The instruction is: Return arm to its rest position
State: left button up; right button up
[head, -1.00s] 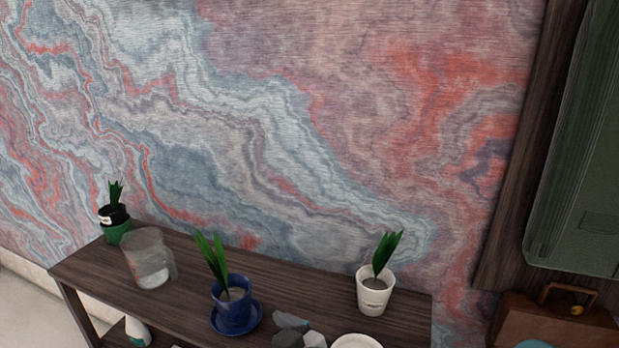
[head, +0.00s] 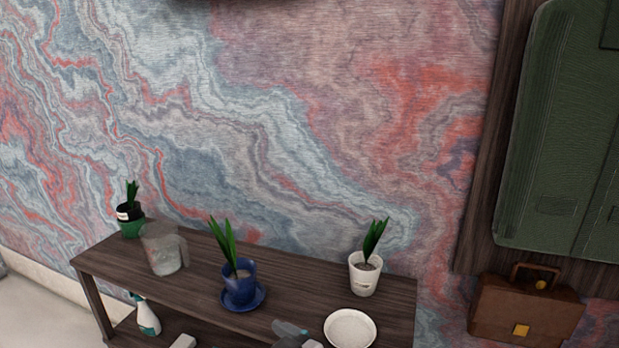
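A grey, angular shape (head: 290,329) shows at the bottom edge, left of the white plate and in front of the shelf top. It looks like the tip of my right gripper, with a paler part at its lower right. It is mostly cut off, so I cannot tell if it is open or shut, and I see nothing held in it. My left gripper is not in view.
A dark wooden shelf (head: 205,277) carries a green-potted plant (head: 131,228), a clear jug (head: 165,256), a blue-potted plant (head: 240,288), a white-potted plant (head: 364,275) and a white plate (head: 350,329). A spray bottle (head: 147,316) stands below. A brown briefcase (head: 525,312) is at right.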

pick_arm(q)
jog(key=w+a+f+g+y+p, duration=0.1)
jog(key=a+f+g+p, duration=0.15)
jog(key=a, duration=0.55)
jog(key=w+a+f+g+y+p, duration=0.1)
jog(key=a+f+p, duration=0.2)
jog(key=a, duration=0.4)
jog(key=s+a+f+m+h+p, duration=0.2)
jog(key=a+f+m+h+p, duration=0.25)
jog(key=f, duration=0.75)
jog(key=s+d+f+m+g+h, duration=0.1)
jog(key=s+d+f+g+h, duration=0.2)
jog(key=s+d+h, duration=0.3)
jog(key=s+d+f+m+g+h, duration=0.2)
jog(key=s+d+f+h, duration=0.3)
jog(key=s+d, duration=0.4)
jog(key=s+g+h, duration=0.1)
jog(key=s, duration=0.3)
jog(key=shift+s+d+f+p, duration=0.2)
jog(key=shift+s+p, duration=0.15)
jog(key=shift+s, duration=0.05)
